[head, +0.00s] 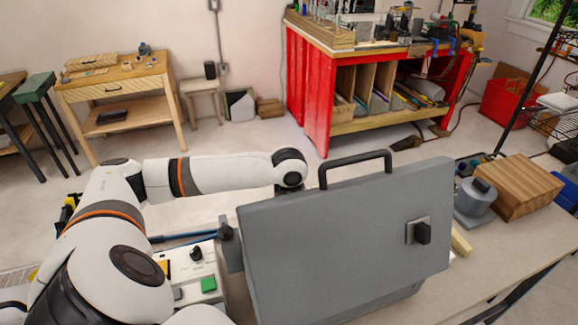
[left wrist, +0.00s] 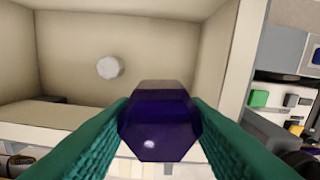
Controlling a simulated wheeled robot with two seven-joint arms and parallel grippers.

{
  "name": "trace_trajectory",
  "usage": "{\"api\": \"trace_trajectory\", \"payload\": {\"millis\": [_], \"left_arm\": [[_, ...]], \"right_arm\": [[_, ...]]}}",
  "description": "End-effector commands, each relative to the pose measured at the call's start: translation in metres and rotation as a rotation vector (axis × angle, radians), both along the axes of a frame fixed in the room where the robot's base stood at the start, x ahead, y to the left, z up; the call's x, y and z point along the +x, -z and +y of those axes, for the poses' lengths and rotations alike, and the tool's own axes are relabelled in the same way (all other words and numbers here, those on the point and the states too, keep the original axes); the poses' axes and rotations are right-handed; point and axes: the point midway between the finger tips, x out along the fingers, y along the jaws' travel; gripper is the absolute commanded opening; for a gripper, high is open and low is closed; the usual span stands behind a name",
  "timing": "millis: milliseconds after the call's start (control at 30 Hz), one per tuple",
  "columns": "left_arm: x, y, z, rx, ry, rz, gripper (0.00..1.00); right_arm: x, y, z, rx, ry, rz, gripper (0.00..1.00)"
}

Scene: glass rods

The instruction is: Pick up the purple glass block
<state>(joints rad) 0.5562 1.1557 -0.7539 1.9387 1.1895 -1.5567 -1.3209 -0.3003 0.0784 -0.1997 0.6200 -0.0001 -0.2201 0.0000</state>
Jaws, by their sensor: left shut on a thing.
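The purple glass block (left wrist: 158,128) is a dark, faceted, glossy piece in the middle of the left wrist view. My left gripper (left wrist: 160,112) has its two green ribbed fingers closed on its sides. Behind the block is a beige-walled chamber (left wrist: 150,35) with a round whitish spot on its back wall. I cannot tell whether the block is inside the chamber or just in front of it. In the head view my left arm reaches behind an upright grey panel with a black handle (head: 340,240), which hides the gripper and the block. My right gripper is not in view.
A control box with a green button (head: 208,285) stands left of the grey panel. On the bench to the right are a grey metal canister (head: 475,198) and a wooden block (head: 515,185). A red workbench (head: 315,90) stands behind, across open floor.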

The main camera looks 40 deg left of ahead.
Motion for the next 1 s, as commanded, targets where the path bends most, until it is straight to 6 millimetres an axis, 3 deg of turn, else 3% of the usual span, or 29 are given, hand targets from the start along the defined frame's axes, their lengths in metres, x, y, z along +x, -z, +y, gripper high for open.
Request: {"api": "trace_trajectory", "payload": {"millis": [167,800,1000], "left_arm": [[0.007,-0.001,0.014,0.002,-0.005,0.0,0.15],[0.067,0.0,0.127,-0.001,-0.005,-0.002,0.15],[0.074,0.0,0.142,-0.001,-0.001,-0.002,0.15]], "right_arm": [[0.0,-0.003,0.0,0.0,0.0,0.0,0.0],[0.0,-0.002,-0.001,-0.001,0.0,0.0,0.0],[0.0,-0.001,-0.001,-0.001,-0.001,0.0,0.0]]}}
